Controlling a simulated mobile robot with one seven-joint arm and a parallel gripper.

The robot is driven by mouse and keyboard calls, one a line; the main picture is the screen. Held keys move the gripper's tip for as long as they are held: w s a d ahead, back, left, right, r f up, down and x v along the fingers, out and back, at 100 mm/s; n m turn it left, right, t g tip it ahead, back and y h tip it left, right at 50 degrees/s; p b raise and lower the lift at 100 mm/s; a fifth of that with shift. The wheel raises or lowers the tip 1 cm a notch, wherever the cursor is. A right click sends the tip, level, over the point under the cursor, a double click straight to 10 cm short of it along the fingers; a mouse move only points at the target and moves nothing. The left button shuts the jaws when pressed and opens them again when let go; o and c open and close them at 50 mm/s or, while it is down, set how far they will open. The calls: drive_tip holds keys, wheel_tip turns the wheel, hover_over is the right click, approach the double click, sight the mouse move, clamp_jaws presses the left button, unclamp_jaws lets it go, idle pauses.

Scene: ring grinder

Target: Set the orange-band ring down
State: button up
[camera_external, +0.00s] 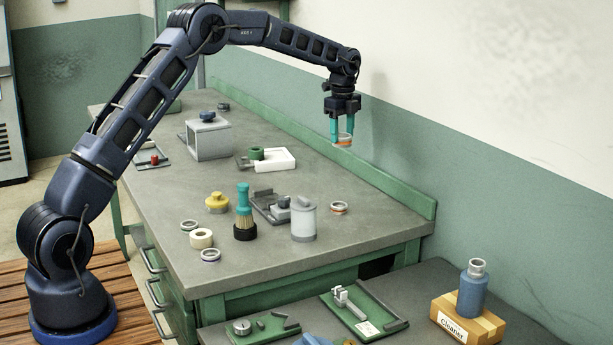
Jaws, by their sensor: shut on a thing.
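My gripper (342,128) points down with its teal fingers shut on the orange-band ring (343,142). The ring is a small metallic ring with an orange band, held above the back right part of the grey workbench (375,225). It appears clear of the bench top, though the exact height is hard to tell. Another ring with a reddish-orange band (339,208) lies on the bench below it in the picture. The finger contact on the held ring is too small to make out in detail.
A grey box (209,138) and a white block (272,159) sit farther back. A green ledge (330,150) edges the wall side.

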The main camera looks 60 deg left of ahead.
wheel_tip(320, 180, down, 14)
drive_tip(key=shift+f, duration=0.1)
idle(0.5)
drive_tip(key=o, duration=1.1)
